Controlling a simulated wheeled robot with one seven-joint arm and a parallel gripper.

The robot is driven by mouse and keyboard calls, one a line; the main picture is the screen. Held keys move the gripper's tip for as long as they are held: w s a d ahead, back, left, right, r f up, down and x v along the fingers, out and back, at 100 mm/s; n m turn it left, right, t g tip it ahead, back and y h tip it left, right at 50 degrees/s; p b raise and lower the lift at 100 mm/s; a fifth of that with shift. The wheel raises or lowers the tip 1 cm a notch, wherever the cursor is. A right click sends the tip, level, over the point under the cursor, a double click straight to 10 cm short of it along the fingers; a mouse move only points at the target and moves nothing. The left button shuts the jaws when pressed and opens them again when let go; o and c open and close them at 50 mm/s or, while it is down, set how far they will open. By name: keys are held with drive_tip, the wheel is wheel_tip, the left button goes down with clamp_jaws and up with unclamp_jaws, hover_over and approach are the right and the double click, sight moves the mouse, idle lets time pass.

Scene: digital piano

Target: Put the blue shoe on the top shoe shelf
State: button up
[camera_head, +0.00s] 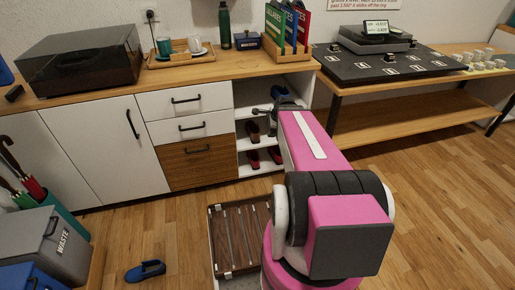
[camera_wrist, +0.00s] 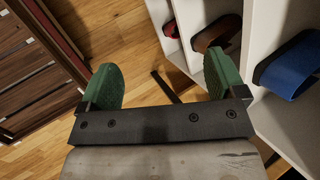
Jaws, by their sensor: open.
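A blue shoe (camera_head: 145,271) lies alone on the wooden floor at the lower left of the head view. Another blue shoe (camera_head: 281,94) sits on the top level of the white shoe shelf, and its blue upper (camera_wrist: 292,66) shows at the right of the wrist view. The top shelf's white board (camera_wrist: 287,122) has bare room beside that shoe. My gripper (camera_wrist: 163,82), with green finger pads, is open and empty in front of the shelves. In the head view its end (camera_head: 264,110) is small and partly covers the shelf openings.
Brown shoes (camera_head: 253,131) stand on the middle shelf and red shoes (camera_head: 254,160) on the bottom one. A dark slatted panel (camera_head: 241,238) is beside my base. Grey and blue bins (camera_head: 50,245) stand at the left. The floor around the loose shoe is clear.

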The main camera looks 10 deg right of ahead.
drive_tip(key=s+a+f+n+g+h, duration=0.1)
drive_tip(key=s+a+n+g, duration=0.1)
drive_tip(key=s+a+n, duration=0.3)
drive_tip(key=s+a+f+n+g+h, duration=0.1)
drive_tip(key=s+a+n+g, duration=0.2)
drive_tip(key=s+n, duration=0.4)
drive_tip(key=a+n, duration=0.1)
drive_tip(key=n, duration=0.6)
drive_tip(key=shift+a, duration=0.4)
